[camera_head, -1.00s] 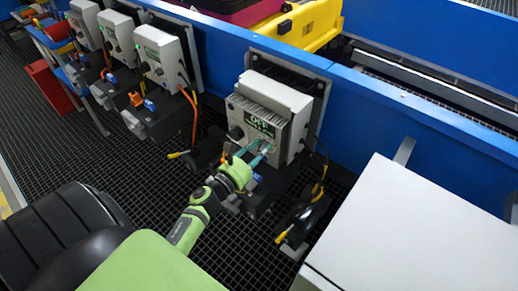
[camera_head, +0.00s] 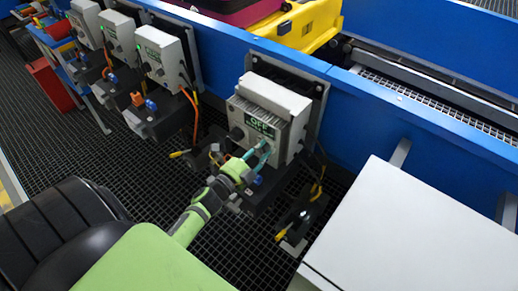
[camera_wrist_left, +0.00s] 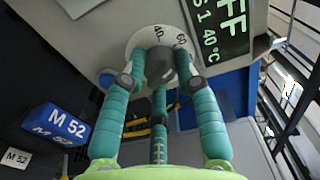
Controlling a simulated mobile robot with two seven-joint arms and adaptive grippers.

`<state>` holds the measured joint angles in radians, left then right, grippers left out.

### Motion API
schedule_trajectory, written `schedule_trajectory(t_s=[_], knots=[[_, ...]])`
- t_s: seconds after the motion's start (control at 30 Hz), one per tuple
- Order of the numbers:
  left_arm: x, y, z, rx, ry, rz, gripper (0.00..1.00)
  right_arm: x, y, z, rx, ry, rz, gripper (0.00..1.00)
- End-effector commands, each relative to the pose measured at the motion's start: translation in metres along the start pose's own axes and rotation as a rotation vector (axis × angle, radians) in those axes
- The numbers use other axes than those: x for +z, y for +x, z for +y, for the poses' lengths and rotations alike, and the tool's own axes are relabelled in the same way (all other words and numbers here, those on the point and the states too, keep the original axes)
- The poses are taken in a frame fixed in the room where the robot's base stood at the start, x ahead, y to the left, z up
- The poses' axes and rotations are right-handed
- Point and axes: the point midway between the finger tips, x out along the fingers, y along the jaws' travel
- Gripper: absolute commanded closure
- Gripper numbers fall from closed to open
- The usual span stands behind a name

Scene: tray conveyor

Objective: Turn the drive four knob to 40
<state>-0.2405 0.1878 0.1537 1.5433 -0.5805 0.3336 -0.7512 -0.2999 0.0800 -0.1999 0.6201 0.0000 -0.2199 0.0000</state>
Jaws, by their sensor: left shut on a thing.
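The drive box with the green OFF display (camera_head: 262,126) is a grey finned unit on the blue conveyor side, right of centre in the head view. My left gripper (camera_head: 262,155), with teal fingers, reaches its lower front. In the left wrist view, the left gripper (camera_wrist_left: 160,62) is closed around a dark round knob (camera_wrist_left: 160,70) on a white dial (camera_wrist_left: 148,36). The marks 40 and 60 show above the knob. The knob's pointer cannot be made out between the fingers. The display (camera_wrist_left: 217,30) shows "FF" and "S 1 40°C". My right gripper is out of view.
Several similar drive boxes, such as this one (camera_head: 160,55), line the conveyor at the left. A blue M 52 block (camera_wrist_left: 57,125) is below the box. A large white cabinet (camera_head: 420,225) stands at the right.

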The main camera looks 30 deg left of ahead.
Motion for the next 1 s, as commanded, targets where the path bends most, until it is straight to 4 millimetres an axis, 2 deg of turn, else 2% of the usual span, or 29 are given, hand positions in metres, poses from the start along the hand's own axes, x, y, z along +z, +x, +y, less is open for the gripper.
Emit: schedule_trajectory(t_s=[0.6,1.0], knots=[[-0.003,-0.001,0.001,0.008,-0.549,0.004,1.0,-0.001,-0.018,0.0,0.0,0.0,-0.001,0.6],[-0.003,-0.001,0.001,0.006,-0.732,0.004,1.0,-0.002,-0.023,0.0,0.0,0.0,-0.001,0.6]])
